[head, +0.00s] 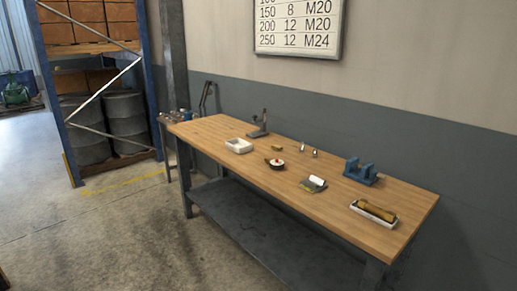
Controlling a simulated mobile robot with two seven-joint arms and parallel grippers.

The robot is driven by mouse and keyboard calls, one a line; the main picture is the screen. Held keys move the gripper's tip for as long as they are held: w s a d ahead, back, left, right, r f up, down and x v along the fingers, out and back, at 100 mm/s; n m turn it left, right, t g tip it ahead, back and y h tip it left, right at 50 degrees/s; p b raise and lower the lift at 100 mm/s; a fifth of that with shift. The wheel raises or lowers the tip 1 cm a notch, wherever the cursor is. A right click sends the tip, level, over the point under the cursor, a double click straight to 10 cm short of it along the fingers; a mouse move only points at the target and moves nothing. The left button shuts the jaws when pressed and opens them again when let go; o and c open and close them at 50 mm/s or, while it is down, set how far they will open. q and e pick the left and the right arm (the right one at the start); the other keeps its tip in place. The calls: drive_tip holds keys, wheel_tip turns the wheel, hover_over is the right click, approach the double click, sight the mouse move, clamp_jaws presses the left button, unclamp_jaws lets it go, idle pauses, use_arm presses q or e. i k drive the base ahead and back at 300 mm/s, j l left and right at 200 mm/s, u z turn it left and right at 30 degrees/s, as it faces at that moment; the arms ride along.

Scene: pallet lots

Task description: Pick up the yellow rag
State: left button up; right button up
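No cloth that I can clearly tell as a yellow rag shows in the head view. A small yellow-brown item (277,148) lies near the middle of the wooden workbench top (220,130), too small to tell what it is. A longer yellow-brown item (376,210) lies in a shallow white tray (361,218) near the right end of the bench. Neither of my grippers is in view.
The bench also holds a white box (239,145), a dark round item (276,163), a pad-like item (313,184), and a blue fixture (361,171). A blue rack (62,125) with drums (122,121) stands left. Concrete floor (125,240) in front is open.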

sight(277, 148)
drive_tip(key=i+j, duration=0.15)
drive_tip(key=j, duration=0.2)
drive_tip(key=i+j, duration=0.2)
drive_tip(key=j, duration=0.15)
drive_tip(key=i+j, duration=0.15)
drive_tip(key=j, duration=0.15)
